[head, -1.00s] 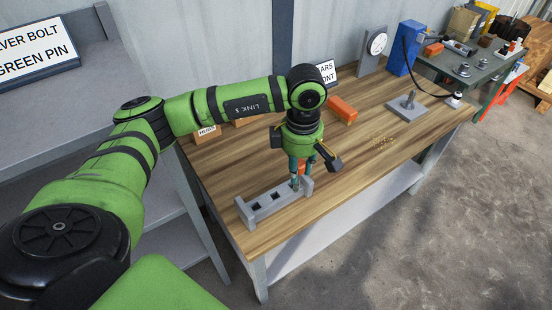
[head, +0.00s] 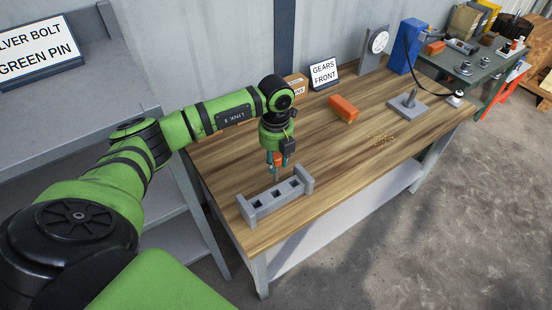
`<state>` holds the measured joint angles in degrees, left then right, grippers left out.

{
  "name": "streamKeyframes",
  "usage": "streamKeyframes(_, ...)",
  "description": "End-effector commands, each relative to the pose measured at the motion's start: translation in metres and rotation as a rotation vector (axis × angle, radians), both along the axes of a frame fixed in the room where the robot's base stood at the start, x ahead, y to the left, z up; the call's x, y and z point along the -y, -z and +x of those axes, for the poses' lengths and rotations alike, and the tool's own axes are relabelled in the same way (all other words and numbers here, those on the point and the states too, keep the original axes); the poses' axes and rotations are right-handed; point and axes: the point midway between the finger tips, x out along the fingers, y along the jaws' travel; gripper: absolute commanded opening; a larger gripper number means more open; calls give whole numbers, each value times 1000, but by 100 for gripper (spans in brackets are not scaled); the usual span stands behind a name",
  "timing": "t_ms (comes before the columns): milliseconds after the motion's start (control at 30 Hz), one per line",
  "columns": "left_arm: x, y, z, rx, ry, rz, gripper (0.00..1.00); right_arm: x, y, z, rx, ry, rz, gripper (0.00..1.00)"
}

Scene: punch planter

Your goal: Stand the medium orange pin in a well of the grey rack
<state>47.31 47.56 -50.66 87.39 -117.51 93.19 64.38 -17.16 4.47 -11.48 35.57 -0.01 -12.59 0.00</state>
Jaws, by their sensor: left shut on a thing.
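My left gripper (head: 280,163) points down and is shut on the orange pin (head: 275,157). The pin's orange part shows between the fingers, and a thin grey shank hangs below it. The grey rack (head: 262,213) lies near the table's left front edge, with three dark square wells in a row that look empty. The gripper and pin are just behind the rack's middle well in the picture. The pin's tip is apart from the wells, though I cannot tell its exact height. My right gripper is not in view.
The wooden table (head: 340,165) is clear to the right of the rack. An orange block (head: 343,109), a "GEARS FRONT" sign (head: 324,74) and a grey plate with a peg (head: 408,106) stand farther back.

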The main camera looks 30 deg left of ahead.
Motion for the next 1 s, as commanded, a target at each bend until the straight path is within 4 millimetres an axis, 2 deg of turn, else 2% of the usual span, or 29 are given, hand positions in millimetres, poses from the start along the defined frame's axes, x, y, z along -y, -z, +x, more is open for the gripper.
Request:
streamKeyframes(367,0,5,0,-4,27,-5,0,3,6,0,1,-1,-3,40)
streamKeyframes(800,0,44,0,-4,27,-5,0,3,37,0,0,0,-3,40)
streamKeyframes(1000,0,56,0,-3,27,-6,0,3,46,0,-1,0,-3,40)
